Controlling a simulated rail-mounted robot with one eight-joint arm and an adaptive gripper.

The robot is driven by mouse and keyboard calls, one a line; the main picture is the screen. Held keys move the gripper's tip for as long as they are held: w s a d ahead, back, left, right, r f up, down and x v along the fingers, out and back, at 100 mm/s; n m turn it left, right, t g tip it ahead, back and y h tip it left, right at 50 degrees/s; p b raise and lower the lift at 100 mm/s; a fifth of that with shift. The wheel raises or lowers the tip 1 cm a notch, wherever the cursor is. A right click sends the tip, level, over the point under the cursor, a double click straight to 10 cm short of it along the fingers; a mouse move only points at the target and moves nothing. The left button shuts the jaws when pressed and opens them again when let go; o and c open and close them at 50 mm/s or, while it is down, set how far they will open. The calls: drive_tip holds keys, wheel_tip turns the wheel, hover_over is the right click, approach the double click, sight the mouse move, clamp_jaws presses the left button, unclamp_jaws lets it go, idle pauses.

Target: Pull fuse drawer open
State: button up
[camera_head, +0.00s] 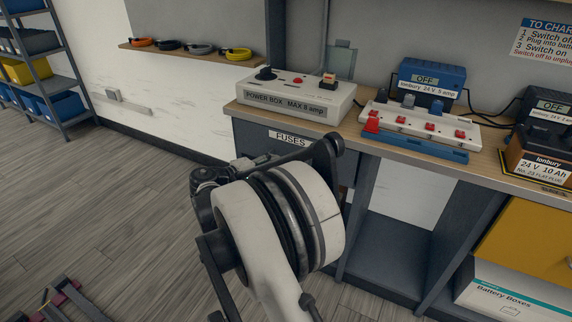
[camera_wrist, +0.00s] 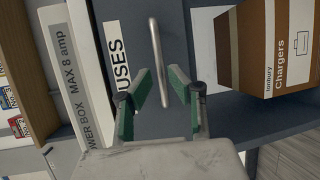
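The fuse drawer (camera_head: 258,133) is a dark grey front under the worktop with a white "FUSES" label; it looks flush with the cabinet in the head view. My arm hides its handle there. In the wrist view the grey drawer front (camera_wrist: 180,30) fills the middle, with the label at its left. A silver bar handle (camera_wrist: 156,45) runs up the picture, slightly tilted. My gripper (camera_wrist: 161,72) is open, its green-padded fingers on either side of the handle's lower part, with gaps on both sides. I cannot tell how deep the handle lies between them.
A white power box (camera_head: 295,97) stands on the worktop above the drawer. A red-and-white switch panel (camera_head: 420,125) and chargers (camera_head: 430,80) are to its right. A brown chargers box (camera_wrist: 262,50) is beside the drawer in the wrist view. Floor at left is mostly clear.

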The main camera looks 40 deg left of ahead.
sight(286, 160)
drive_tip(key=shift+b+x, duration=0.6)
drive_tip(key=shift+x, duration=2.05)
drive_tip(key=shift+c, duration=0.4)
clamp_jaws()
